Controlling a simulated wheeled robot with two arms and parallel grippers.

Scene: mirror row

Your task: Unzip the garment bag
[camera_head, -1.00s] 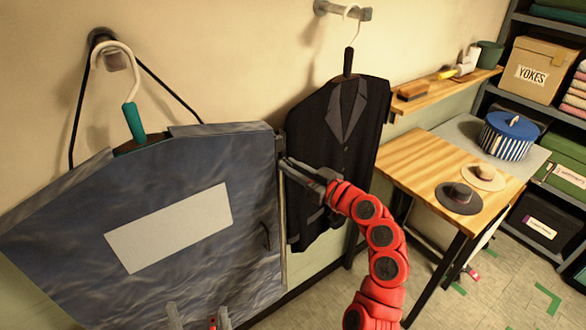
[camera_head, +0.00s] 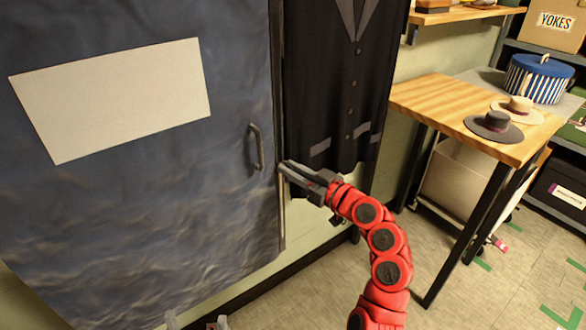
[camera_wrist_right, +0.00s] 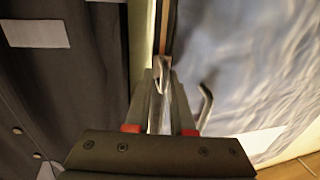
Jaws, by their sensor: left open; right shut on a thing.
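The blue-grey garment bag (camera_head: 130,215) fills the left of the head view, with a blank pale label and a dark loop handle (camera_head: 255,147) near its right edge. A narrow zip strip (camera_head: 282,225) runs down that edge. My right gripper (camera_head: 284,168) is at this strip, slightly below and right of the handle. In the right wrist view it is shut on a small metal zip pull (camera_wrist_right: 161,82), partly hidden by the fingers. The tips of my left gripper (camera_head: 196,322) just show at the bottom edge, open and apart from the bag.
A dark suit (camera_head: 335,85) hangs close to the right of the bag. A wooden table (camera_head: 440,105) with two hats and a striped hatbox (camera_head: 538,80) stands further right. Shelves are at the far right.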

